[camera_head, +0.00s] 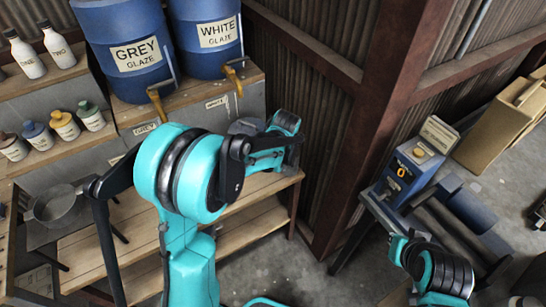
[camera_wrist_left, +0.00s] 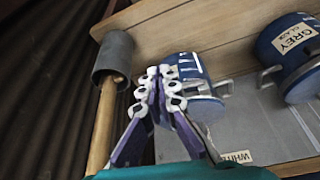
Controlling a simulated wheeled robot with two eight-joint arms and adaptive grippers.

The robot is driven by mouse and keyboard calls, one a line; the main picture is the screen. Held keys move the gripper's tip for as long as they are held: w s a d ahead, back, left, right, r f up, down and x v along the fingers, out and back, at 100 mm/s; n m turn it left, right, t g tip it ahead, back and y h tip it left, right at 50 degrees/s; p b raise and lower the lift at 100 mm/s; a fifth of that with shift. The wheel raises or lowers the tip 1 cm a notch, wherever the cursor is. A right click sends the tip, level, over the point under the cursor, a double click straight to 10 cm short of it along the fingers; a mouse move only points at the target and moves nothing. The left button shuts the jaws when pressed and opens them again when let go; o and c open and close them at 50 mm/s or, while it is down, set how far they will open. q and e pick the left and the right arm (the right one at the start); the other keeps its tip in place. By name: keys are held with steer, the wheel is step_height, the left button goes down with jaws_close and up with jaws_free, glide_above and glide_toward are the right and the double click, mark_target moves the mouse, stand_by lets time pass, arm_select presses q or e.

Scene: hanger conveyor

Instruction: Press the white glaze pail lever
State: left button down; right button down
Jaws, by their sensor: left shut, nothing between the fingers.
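The white glaze pail (camera_head: 206,50) is a blue drum at the back of the wooden shelf in the head view, with a brass tap (camera_head: 233,80) and a grey lever at its front right. In the left wrist view a blue pail (camera_wrist_left: 199,107) stands partly behind my left gripper (camera_wrist_left: 165,90), with a grey lever bar (camera_wrist_left: 224,89) at its side. The gripper's purple fingers are shut and empty in front of this pail; I cannot tell whether they touch it. In the head view my left arm hides the fingers. My right gripper is not in view.
The grey glaze pail (camera_head: 121,48) stands to the left of the white one, with its own tap (camera_head: 158,105). Several bottles and jars stand at the left. A grey pan (camera_head: 58,206) sits lower left. A blue machine (camera_head: 405,174) stands at the right. A rust-brown post (camera_head: 370,120) rises behind.

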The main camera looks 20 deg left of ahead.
arm_select(q)
steer(key=p+v, duration=0.2)
steer(key=v, duration=0.4)
steer(key=shift+s+r, duration=0.2)
steer(key=shift+r, duration=0.1)
steer(key=shift+d, duration=0.15)
